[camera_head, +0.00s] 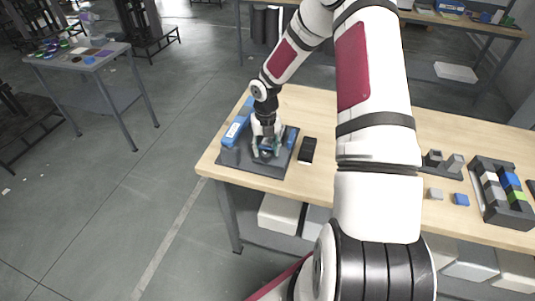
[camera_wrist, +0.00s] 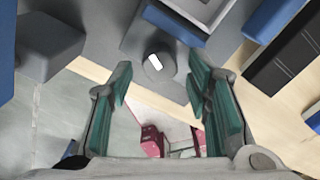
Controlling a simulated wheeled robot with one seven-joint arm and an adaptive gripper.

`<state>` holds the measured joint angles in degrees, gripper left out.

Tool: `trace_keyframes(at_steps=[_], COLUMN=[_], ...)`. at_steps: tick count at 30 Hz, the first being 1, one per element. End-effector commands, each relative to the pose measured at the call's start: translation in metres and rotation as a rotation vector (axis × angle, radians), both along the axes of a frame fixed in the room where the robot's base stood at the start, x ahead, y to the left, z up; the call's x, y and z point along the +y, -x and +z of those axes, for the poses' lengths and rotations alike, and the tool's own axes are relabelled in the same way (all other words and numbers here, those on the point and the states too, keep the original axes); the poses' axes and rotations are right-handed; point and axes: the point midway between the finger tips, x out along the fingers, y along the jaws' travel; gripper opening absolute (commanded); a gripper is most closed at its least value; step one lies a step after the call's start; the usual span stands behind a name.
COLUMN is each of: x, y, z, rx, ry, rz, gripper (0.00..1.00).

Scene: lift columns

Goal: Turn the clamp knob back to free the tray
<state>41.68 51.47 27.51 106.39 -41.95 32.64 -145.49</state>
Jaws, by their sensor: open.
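The clamp knob (camera_wrist: 150,72) is a grey round knob with a white mark on its top, in the middle of the wrist view. My gripper (camera_wrist: 158,84) is open, with teal pads left and right of the knob; I cannot tell whether they touch it. A grey tray-like part (camera_wrist: 205,8) with blue pieces beside it shows beyond the knob, cut off by the picture edge. In the head view my gripper (camera_head: 266,146) is low over a dark grey fixture plate (camera_head: 258,174) at the table's left end and hides the knob.
A blue block (camera_head: 236,130) stands at the fixture's left. A black box (camera_head: 307,150) lies on the wooden table (camera_head: 315,109) just right of it. Small blocks (camera_head: 461,199) and a dark rack (camera_head: 503,214) are farther right, beyond my arm.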

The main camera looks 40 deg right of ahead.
Motion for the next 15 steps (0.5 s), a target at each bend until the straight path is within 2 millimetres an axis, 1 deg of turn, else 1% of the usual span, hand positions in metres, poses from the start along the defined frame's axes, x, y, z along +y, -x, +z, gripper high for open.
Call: trace_keyframes(at_steps=[3,12,15], x=[0.000,0.000,0.000], y=[0.001,0.001,0.000], z=[0.011,0.035,0.040], rx=[-0.001,-0.001,0.000], ry=[0.000,0.000,0.000], rz=[0.001,0.001,0.001], gripper=[0.45,0.45,0.45])
